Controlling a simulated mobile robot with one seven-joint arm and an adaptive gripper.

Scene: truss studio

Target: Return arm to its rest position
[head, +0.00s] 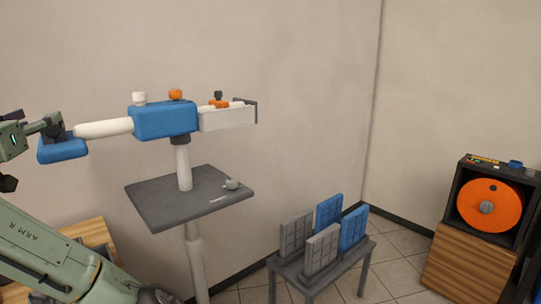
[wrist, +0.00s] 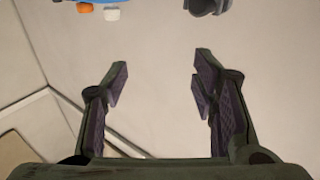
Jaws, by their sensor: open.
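My green arm comes in at the left of the head view, and my gripper (head: 58,124) is at its end, close in the picture to the left end of a blue and white instrument (head: 165,120). In the wrist view my gripper (wrist: 158,75) has its two dark fingers wide apart, with only plain wall seen between them. A blue part (wrist: 85,3) with orange and white knobs shows at the top left of the wrist view, and a dark grey part (wrist: 205,5) at the top right. Whether my gripper touches the instrument cannot be told.
The instrument stands on a white post through a grey shelf (head: 150,205) holding a small grey item (head: 231,184). A low grey table (head: 325,272) bears several grey and blue panels. A wooden cabinet (head: 465,268) with an orange reel (head: 490,205) stands at right.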

